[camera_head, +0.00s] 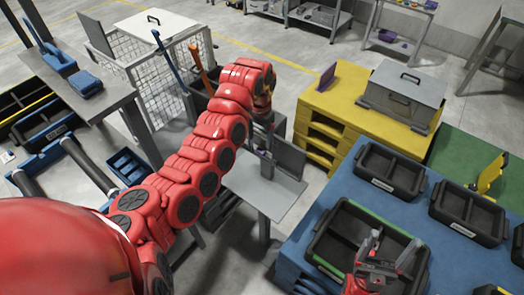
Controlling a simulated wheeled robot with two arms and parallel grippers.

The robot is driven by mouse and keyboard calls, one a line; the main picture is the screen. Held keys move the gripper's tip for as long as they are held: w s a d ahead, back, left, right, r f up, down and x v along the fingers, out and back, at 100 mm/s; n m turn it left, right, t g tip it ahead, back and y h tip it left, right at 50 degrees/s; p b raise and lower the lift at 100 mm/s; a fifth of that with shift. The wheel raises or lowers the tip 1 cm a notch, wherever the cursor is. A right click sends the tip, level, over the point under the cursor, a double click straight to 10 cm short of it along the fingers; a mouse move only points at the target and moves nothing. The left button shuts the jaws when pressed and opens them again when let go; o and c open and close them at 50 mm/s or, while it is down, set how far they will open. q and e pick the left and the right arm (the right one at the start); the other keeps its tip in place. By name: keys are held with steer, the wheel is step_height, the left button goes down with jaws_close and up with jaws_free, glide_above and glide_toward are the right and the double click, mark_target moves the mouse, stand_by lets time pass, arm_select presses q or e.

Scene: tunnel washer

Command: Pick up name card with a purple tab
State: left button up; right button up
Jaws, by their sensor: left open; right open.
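A purple upright card-like piece (327,77) stands on the left part of the yellow stepped stand (345,98). I cannot make out a separate tab or any writing on it. My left gripper (266,160) points down over the small grey table (262,190), to the left of and nearer than the purple piece, and apart from it. It is open, close to an upright grey plate (290,158); whether they touch is unclear. My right gripper (384,250) is open above a black bin with a green edge (334,222) on the blue table (310,238).
A grey lidded box (404,95) stands on the yellow stand. Black trays (389,171) and a yellow upright piece (489,176) are on the right. A wire cart (135,60) is behind my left arm. A blue-handled tool lies on a grey shelf (85,85) at left.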

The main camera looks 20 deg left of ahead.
mark_target(260, 150)
arm_select(q)
steer(key=shift+f, duration=0.3)
step_height(260, 150, down, 4)
steer(key=p, duration=0.3)
steer(key=shift+w+f+p, duration=0.15)
steer(key=shift+f+p, duration=0.1)
steer(key=shift+p, duration=0.05)
steer(key=shift+f, duration=0.45)
jaws_close()
steer(key=shift+w+r, duration=0.1)
